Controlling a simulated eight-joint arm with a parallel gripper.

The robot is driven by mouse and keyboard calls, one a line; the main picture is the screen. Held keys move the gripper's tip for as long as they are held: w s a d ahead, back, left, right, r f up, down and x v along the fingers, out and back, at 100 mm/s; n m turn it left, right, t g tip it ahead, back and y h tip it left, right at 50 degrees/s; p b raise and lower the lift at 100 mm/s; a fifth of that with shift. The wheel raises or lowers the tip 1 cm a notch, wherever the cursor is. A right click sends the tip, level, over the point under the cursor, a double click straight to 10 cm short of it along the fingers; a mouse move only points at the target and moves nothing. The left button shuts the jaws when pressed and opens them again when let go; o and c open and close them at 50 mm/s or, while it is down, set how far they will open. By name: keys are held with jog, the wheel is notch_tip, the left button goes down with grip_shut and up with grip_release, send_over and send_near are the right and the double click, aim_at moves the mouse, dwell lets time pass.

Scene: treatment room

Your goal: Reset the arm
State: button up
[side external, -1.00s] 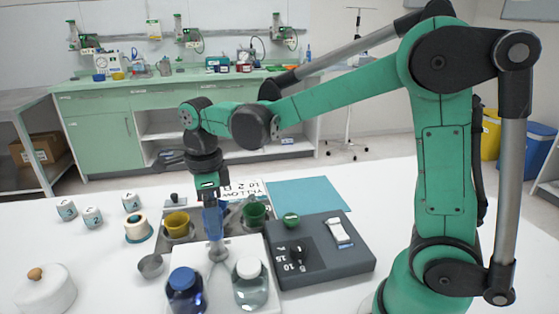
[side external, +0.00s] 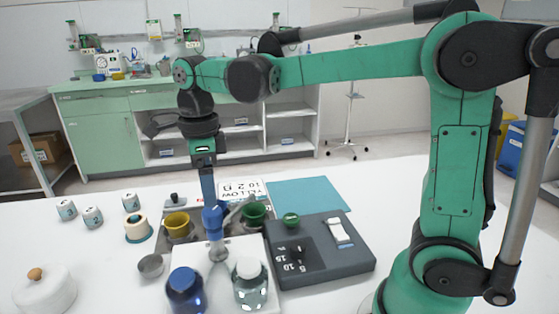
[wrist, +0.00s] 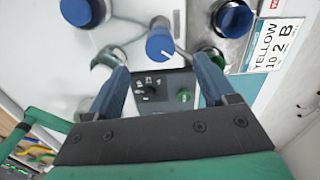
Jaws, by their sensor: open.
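My gripper (side external: 208,195) hangs pointing down over the middle of the white table in the side view. Its blue fingers reach close to the blue top of an upright stem (side external: 213,220); whether they touch cannot be told there. In the wrist view my gripper (wrist: 160,68) has its two fingers spread wide. The blue top (wrist: 160,42) shows beyond and between them, with nothing gripped.
A yellow cup (side external: 177,224) and a green cup (side external: 255,211) flank the stem. A blue bottle (side external: 186,291) and a clear bottle (side external: 250,287) stand in front. A dark grey device (side external: 325,262) lies right. The teal mat (side external: 308,194) is bare.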

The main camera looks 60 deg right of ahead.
jog(key=shift+s+d+n+t, duration=0.15)
jog(key=shift+s+n+t, duration=0.25)
jog(key=shift+n, duration=0.8)
jog(key=s+d+f+n+t, duration=0.1)
jog(key=s+n+t, duration=0.2)
jog(key=n, duration=0.8)
jog(key=s+f+n+t, duration=0.2)
jog(key=s+n+t, duration=0.1)
jog(key=n, duration=0.9)
jog(key=shift+s+d+n, duration=0.3)
jog(key=shift+s+d, duration=0.05)
jog(key=shift+d, duration=0.05)
